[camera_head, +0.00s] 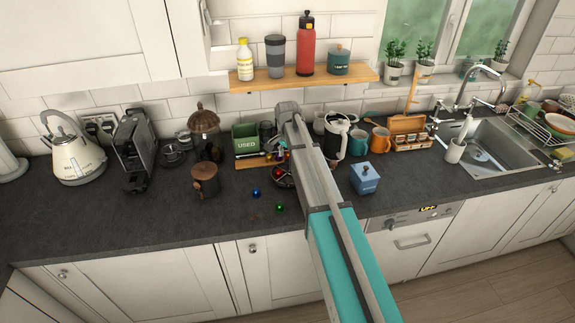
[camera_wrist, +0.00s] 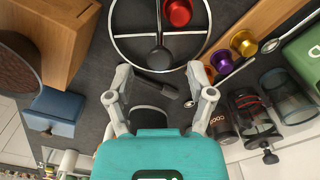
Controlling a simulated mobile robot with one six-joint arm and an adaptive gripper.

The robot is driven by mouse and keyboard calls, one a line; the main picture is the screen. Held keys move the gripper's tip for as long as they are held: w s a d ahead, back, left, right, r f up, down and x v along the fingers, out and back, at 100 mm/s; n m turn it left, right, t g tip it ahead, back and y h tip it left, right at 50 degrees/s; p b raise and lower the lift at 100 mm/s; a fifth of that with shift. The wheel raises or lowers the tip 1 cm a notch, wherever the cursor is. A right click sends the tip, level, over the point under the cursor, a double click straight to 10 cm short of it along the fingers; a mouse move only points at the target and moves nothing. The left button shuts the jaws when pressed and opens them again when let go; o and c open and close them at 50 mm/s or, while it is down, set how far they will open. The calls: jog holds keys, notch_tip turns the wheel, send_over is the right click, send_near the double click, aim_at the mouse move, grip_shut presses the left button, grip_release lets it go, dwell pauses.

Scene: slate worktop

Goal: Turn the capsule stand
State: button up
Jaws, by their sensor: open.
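The capsule stand (camera_wrist: 116,32) is a thin metal ring with spokes and a dark central post, at the top of the wrist view. A red capsule (camera_wrist: 177,12) sits within its ring. In the head view the stand (camera_head: 284,183) shows low on the worktop, partly hidden by my arm. My gripper (camera_wrist: 160,88) is open, its fingers apart on either side of the picture's middle, below the stand's ring. A dark bar lies between the fingers; I cannot tell whether they touch it. A blue capsule (camera_head: 256,192) and a green capsule (camera_head: 279,207) lie loose on the worktop.
A gold capsule (camera_wrist: 243,42) and a purple capsule (camera_wrist: 222,61) are by a wooden board (camera_wrist: 262,22). The green USED box (camera_head: 246,137) stands behind. A blue box (camera_head: 364,177) and a brown lidded pot (camera_head: 205,181) flank the stand. The front left worktop is clear.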

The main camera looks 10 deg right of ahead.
jog(key=shift+f+b, duration=0.75)
jog(key=shift+f, duration=0.3)
grip_shut()
